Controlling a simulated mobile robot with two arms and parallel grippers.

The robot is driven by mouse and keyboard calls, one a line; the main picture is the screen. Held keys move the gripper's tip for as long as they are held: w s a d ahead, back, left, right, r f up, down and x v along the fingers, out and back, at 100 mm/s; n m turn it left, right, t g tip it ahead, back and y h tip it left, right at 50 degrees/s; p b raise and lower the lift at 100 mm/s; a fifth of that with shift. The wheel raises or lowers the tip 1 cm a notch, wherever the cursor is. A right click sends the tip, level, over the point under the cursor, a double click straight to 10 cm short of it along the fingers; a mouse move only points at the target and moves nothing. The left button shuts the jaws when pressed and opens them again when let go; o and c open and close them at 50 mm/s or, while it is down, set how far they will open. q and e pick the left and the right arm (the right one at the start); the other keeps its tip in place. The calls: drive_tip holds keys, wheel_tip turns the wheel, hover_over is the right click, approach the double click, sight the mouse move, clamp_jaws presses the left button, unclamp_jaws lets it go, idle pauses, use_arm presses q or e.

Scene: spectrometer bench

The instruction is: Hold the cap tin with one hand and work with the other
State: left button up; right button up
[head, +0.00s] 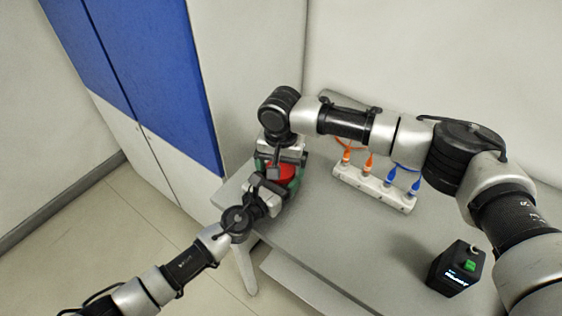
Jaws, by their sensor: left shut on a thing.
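The cap tin (294,186), a round green container with red (283,172) showing inside or on top, stands at the far left corner of the table. My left gripper (272,184) reaches it from the front left and is shut on its side. My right gripper (282,160) points down right over the tin from above. The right gripper's fingers are small and overlap the tin, so whether they are open or touching it is unclear. Both grippers hide much of the tin.
A white rack (372,190) with orange and blue plugs (391,175) and cables stands at the back of the grey table (340,245). A black box (456,270) with a green button sits at the front right. The table's middle is clear. A blue and white cabinet (150,70) stands left.

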drive_tip(key=c, duration=0.9)
drive_tip(key=o, duration=1)
drive_tip(key=shift+r, duration=2.25)
drive_tip(key=shift+a+r, duration=0.15)
drive_tip(key=shift+r, duration=0.4)
wheel_tip(320, 180, up, 2)
drive_tip(key=shift+f, duration=3.8)
drive_tip(key=c, duration=1)
